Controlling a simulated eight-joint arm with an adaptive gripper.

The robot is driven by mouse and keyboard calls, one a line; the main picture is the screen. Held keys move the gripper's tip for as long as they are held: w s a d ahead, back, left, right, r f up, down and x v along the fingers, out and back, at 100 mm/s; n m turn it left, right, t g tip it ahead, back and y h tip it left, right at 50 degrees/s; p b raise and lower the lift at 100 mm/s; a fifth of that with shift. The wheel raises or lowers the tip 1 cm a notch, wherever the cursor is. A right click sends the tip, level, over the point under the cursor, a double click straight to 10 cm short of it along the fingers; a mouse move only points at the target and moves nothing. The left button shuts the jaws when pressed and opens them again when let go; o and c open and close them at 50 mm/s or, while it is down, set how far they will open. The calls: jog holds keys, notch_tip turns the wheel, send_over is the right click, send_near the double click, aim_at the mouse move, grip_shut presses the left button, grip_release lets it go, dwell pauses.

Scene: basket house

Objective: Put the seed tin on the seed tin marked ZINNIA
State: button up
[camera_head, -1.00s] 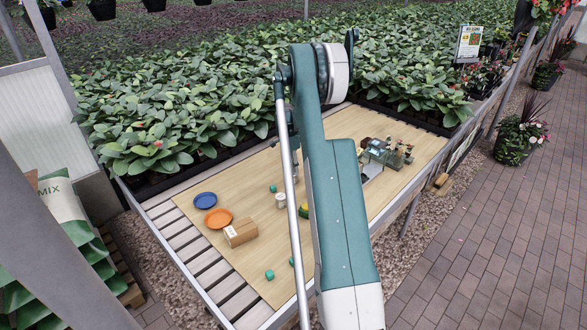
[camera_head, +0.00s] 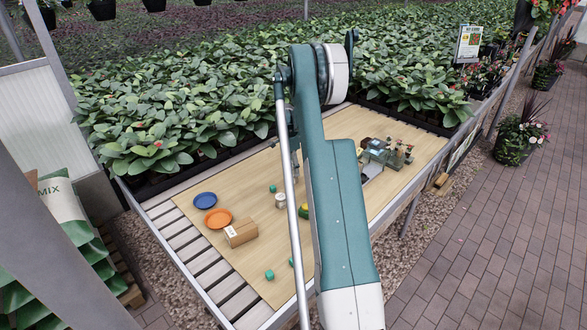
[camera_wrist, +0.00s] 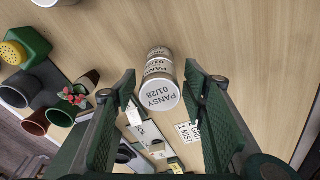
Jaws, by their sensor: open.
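A silver seed tin (camera_wrist: 160,92) with a label reading PANSY 01/28 shows in the wrist view, between the two fingers of my gripper (camera_wrist: 161,74). The fingers are open, with visible gaps on both sides of the tin. Similar lettering shows on its side; I cannot tell whether this is one tin or two stacked. Part of another pale round object (camera_wrist: 55,2) shows at the top edge, its label not visible. In the head view, a small silver tin (camera_head: 280,200) stands on the board left of my arm. No ZINNIA label is readable; my arm hides much of the board.
A blue plate (camera_head: 205,200), an orange plate (camera_head: 218,218), a cardboard box (camera_head: 241,232) and small green cubes (camera_head: 269,275) lie on the board's left side. Pots and a tray (camera_head: 385,155) stand right of my arm. A green-and-yellow object (camera_wrist: 13,52) is at the wrist view's left.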

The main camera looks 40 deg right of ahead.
aim_at(290, 164)
jog(key=r, duration=0.4)
jog(key=a+r, duration=0.1)
jog(key=r, duration=0.3)
jog(key=r+p, duration=0.1)
jog(key=r, duration=0.3)
jog(key=shift+w+a+r, duration=0.1)
jog(key=shift+w+a, duration=0.05)
jog(key=shift+w, duration=0.15)
jog(key=shift+a, duration=0.1)
dwell(0.3)
